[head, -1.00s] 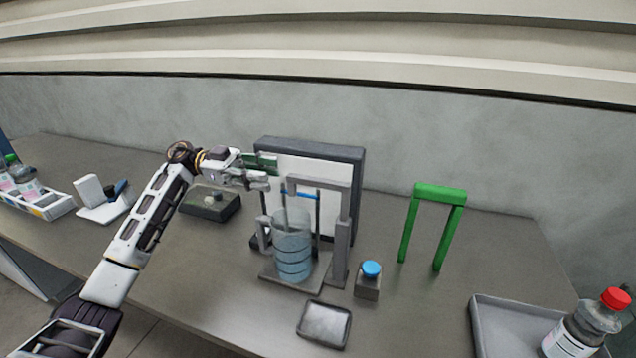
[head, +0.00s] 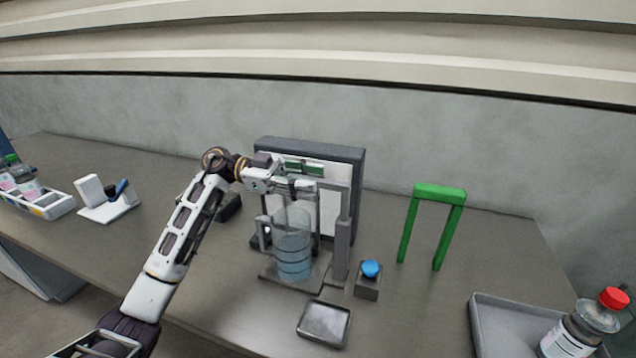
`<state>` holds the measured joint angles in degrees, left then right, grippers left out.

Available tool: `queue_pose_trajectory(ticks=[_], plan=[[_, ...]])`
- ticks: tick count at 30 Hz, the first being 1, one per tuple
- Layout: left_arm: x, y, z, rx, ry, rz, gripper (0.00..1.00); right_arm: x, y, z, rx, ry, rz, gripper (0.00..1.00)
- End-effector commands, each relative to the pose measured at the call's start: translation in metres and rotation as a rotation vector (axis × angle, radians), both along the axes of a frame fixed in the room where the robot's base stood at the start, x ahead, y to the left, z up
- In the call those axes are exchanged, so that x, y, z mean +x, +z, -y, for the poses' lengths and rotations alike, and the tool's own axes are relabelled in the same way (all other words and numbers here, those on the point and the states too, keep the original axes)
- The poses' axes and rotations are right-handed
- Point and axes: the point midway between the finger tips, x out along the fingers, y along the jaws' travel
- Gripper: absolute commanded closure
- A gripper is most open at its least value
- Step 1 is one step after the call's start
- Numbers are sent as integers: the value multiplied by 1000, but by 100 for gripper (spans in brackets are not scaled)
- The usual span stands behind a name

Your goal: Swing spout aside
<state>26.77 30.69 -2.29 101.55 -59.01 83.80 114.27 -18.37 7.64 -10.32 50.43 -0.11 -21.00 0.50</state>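The grey spout frame (head: 341,239) stands at the right of the dispenser base, with an upright post and a crossbar at the top. A clear cylinder (head: 292,262) with blue-tinted contents stands upright on the base beneath it. My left gripper (head: 310,179) is at the crossbar's left part, above the cylinder. Its two fingers, with green on the upper one, are apart. They overlap the crossbar and hide much of it; I cannot tell whether they touch it. My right gripper is not in view.
A dark-framed white panel (head: 358,170) stands behind the spout. A blue-topped button box (head: 368,280) and small tray (head: 324,324) are in front. A green arch (head: 440,194) stands right. A red-capped bottle (head: 580,330) is in the right tray (head: 490,318). Table between arch and tray is clear.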

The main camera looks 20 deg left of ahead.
Motion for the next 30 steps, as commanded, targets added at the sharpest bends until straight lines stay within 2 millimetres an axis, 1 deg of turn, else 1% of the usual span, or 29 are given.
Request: queue_pose_trajectory(ticks=[3, 7, 11, 19, 20, 27, 28, 30], plan=[[-1, 1, 11, -2, -2, 2, 65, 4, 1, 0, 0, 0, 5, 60], [-1, 0, 18, -1, 0, 1, 65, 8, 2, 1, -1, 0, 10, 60], [-1, 1, 21, -1, 0, 1, 65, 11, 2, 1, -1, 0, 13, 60], [-1, 0, 21, -1, 0, 1, 65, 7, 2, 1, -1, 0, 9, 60], [-1, 0, 21, -1, 0, 1, 67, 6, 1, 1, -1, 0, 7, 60], [-1, 0, 21, 0, 0, 1, 98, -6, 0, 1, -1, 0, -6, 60], [-1, 0, 21, 0, 0, 1, 100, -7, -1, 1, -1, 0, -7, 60], [-1, 0, 21, 0, 0, 1, 100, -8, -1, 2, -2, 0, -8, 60]])
